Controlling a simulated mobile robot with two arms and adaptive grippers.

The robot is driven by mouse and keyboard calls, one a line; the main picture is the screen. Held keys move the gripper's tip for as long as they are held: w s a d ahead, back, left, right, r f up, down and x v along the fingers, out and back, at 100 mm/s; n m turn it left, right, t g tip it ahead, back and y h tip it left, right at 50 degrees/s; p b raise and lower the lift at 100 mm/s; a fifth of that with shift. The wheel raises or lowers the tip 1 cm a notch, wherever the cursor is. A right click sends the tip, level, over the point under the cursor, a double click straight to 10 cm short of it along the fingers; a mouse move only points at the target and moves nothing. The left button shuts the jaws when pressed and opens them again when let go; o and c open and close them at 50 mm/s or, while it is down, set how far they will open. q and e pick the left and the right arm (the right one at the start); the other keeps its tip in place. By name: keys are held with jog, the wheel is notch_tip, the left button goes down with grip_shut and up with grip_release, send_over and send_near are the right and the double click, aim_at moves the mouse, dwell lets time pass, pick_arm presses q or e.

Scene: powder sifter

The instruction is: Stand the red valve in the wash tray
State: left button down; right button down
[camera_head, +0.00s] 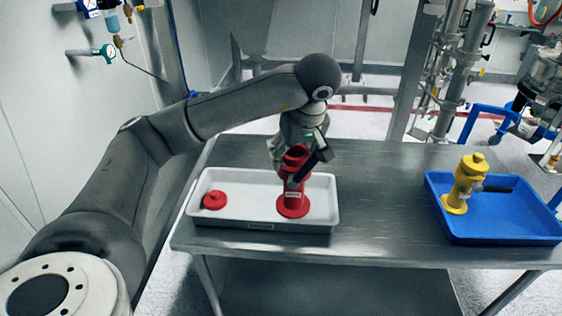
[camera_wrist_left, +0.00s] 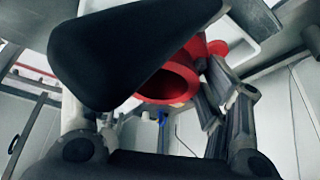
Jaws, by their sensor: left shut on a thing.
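The red valve (camera_head: 293,207) is upright in the right half of the white wash tray (camera_head: 240,226). Its round base appears to be on or just above the tray floor; I cannot tell whether it touches. My left gripper (camera_head: 303,172) is shut on the valve's upper body from behind. In the left wrist view the valve's open red mouth (camera_wrist_left: 168,84) shows between the dark fingers, one of which covers much of the valve. My right gripper is not in view.
A red cap (camera_head: 215,200) lies in the tray's left part. A blue tray (camera_head: 500,230) with a yellow valve (camera_head: 464,184) stands at the right of the steel table (camera_head: 385,205). The table between the trays is clear.

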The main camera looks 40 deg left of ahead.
pick_arm(q)
jog(key=w+a+f+p, duration=0.6)
jog(key=w+f, duration=0.2)
jog(key=f, duration=0.3)
jog(key=shift+w+p, duration=0.2)
jog(key=shift+p, duration=0.2)
jog(key=shift+f, duration=0.15)
jog(key=shift+f, duration=0.15)
jog(key=shift+c, duration=1.2)
grip_release()
jog(key=shift+s, duration=0.1)
jog(key=shift+o, duration=0.3)
